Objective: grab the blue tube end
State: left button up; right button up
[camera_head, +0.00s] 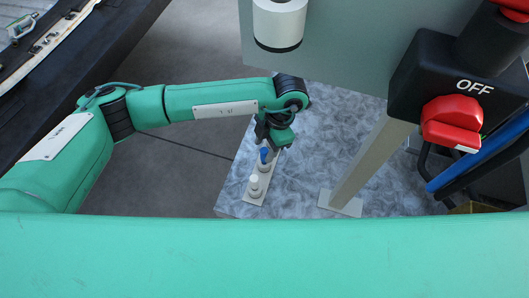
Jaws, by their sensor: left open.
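The blue tube end (264,154) stands upright at the back of a light strip-like holder (256,197) on the grey marbled surface. A white-topped piece (254,181) stands in front of it on the same holder. My left gripper (265,143) reaches in from the left and points down just behind and above the blue end. Its jaws are open; its wrist partly hides them, and I cannot tell whether they touch the blue end. My right gripper is not in view.
A pale upright post (369,158) on a flat foot stands right of the holder. A black box with a red OFF switch (452,122) fills the upper right, and a white cylinder (279,24) hangs at the top. The marbled surface (320,125) between holder and post is clear.

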pick_arm(q)
jog(key=shift+p+x, duration=0.65)
jog(key=shift+x, duration=1.4)
jog(key=shift+d, duration=0.2)
grip_shut()
jog(key=shift+w+r, duration=0.1)
jog(key=shift+r, duration=0.05)
